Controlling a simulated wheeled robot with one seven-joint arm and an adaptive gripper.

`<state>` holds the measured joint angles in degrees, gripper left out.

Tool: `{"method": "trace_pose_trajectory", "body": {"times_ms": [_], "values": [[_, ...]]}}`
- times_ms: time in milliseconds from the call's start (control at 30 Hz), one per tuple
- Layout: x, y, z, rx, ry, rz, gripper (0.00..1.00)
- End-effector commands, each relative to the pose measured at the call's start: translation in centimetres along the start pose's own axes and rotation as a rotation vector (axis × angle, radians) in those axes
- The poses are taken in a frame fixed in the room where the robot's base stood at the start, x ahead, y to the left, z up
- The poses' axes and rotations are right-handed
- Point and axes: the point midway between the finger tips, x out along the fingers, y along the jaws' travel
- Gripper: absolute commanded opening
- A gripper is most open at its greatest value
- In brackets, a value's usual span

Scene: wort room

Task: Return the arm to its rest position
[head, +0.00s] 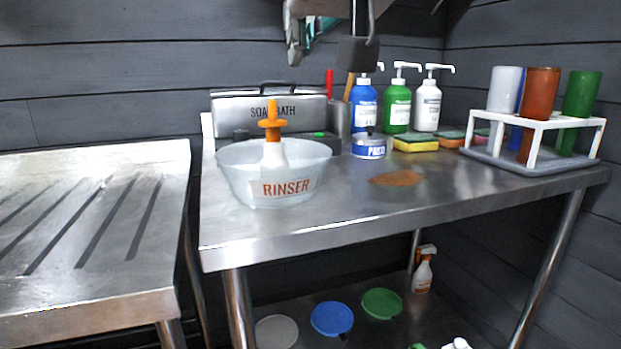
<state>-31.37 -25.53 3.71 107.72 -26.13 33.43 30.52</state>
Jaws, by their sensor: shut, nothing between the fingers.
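My gripper and arm cannot be made out in the head view. A dark block (358,53) on a narrow stem hangs down from the top edge, in front of the wall and above the bottles. A grey and teal item (302,38) hangs to its left. Both are cut off by the top of the picture, and I cannot tell what they are.
A steel table (330,225) carries a rinser bowl (235,180), soap bath (235,108), pump bottles (397,105), sponges (413,143) and a white rack (535,122) of coloured cups. A brown stain (397,178) marks clear tabletop. A ribbed drainboard (60,200) stands left.

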Motion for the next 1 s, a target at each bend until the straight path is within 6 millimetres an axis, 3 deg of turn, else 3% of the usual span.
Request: {"method": "trace_pose_trajectory", "body": {"times_ms": [367,567,767,900,1000], "values": [[-0.2,3.8,4.9,0.009,-0.127,0.086,0.00],[-1.0,6.8,9.8,0.023,-0.252,0.154,0.00],[-3.3,10.6,17.7,0.059,-0.455,0.238,0.00],[-6.9,12.8,25.9,0.114,-0.674,0.289,0.00],[-9.8,13.3,31.4,0.163,-0.826,0.299,0.00]]}}
